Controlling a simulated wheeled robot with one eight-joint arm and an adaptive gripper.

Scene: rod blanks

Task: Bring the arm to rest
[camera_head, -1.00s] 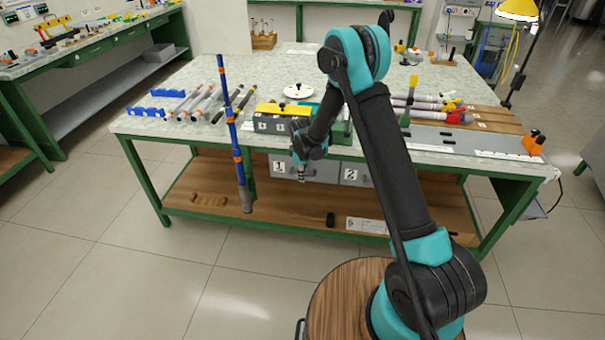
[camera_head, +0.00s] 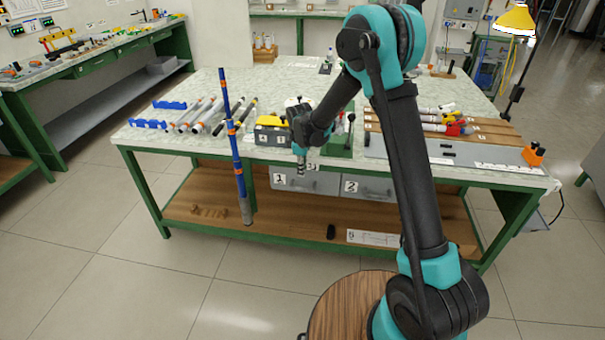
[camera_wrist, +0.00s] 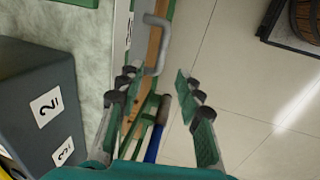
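My arm (camera_head: 415,170) rises from the right and bends down over the front of the bench. My gripper (camera_head: 300,166) hangs at the bench's front edge, above the drawers. In the wrist view, my gripper (camera_wrist: 155,85) has its two fingers spread apart with nothing held between them. A long blue rod (camera_head: 234,135) with orange bands and a grey lower end is near upright at the bench front, left of my gripper and apart from it. What supports it is unclear.
The green-framed bench (camera_head: 360,222) carries several grey rods (camera_head: 196,116) at left, a grey numbered box (camera_head: 270,134) near my gripper, and coloured rods (camera_head: 440,122) on a wooden rack at right. A drawer handle (camera_wrist: 157,45) lies below my gripper. Floor in front is clear.

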